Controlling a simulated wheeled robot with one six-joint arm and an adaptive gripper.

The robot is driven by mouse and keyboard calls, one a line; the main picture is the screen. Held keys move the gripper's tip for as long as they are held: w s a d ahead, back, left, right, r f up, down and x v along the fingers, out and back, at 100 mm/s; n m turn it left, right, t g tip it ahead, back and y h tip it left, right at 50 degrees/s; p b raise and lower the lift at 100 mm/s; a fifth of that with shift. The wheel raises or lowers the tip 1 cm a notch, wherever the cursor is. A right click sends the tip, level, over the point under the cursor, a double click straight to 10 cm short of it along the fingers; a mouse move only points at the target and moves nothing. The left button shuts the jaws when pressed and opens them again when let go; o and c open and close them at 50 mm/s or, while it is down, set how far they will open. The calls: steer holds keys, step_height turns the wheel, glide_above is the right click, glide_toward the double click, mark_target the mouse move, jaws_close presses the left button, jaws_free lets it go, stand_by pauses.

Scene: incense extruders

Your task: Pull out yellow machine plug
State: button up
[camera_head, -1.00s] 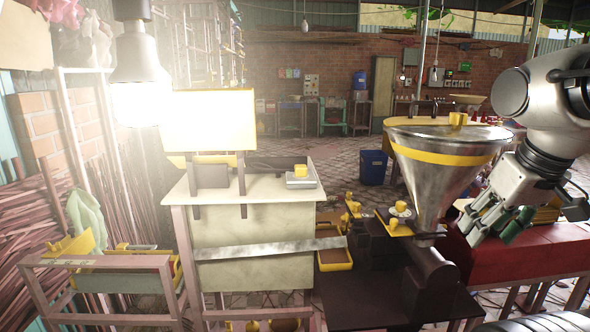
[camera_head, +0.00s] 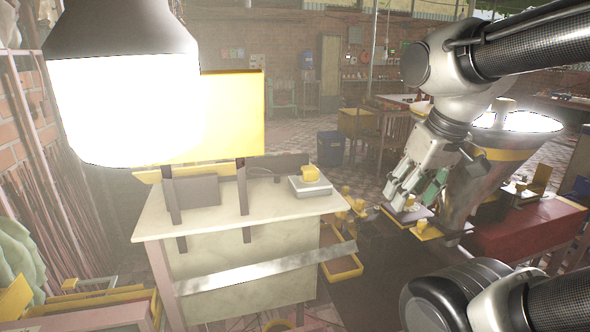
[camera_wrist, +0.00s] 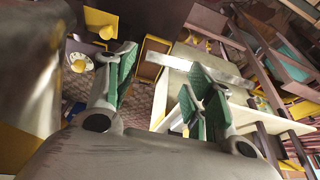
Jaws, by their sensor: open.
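Several small yellow knob-like pieces are in view, and I cannot tell for sure which is the machine plug. One yellow piece (camera_head: 310,173) sits on a flat grey box on the pale table. Another yellow knob (camera_head: 421,226) stands on the dark machine below my gripper. My gripper (camera_head: 414,198) is open and empty, its green-padded fingers pointing down in front of the metal funnel (camera_head: 462,195). In the wrist view my gripper (camera_wrist: 158,75) is also open, with nothing between the fingers. A yellow knob on a white disc (camera_wrist: 79,63) lies left of the fingers there.
The pale table (camera_head: 155,222) carries upright posts and a yellow panel (camera_head: 235,110). A metal strip (camera_head: 265,270) runs along its front. A yellow-rimmed tray (camera_head: 343,268) sits right of it. A lit lamp (camera_head: 125,105) hangs close at upper left. A red bench (camera_head: 530,228) stands right.

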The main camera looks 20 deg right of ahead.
mark_target(310, 167)
steer(key=w+a+r+g, duration=0.1)
steer(key=w+a, duration=0.2)
steer(key=w, duration=0.2)
steer(key=w+a+r+n+g, duration=0.1)
steer(key=w+a, duration=0.3)
steer(key=w, duration=0.1)
steer(key=w+a+r, duration=0.1)
steer(key=w+a, duration=0.3)
steer(key=shift+w+r+n+g, duration=0.3)
steer(key=shift+w+n+g, duration=0.1)
steer(key=shift+m+g, duration=0.4)
steer(key=shift+m, duration=0.3)
steer(key=w+a+r, duration=0.1)
steer(key=w+r, duration=0.1)
steer(key=w+a+r, duration=0.1)
steer(key=a, duration=0.1)
steer(key=shift+w+r, duration=0.4)
steer(key=shift+s+r+m, duration=0.25)
steer(key=shift+r+m, duration=0.1)
steer(key=shift+m, duration=0.05)
steer(key=shift+f, duration=0.1)
steer(key=shift+f, duration=4.45)
steer(key=shift+c, duration=0.4)
jaws_close()
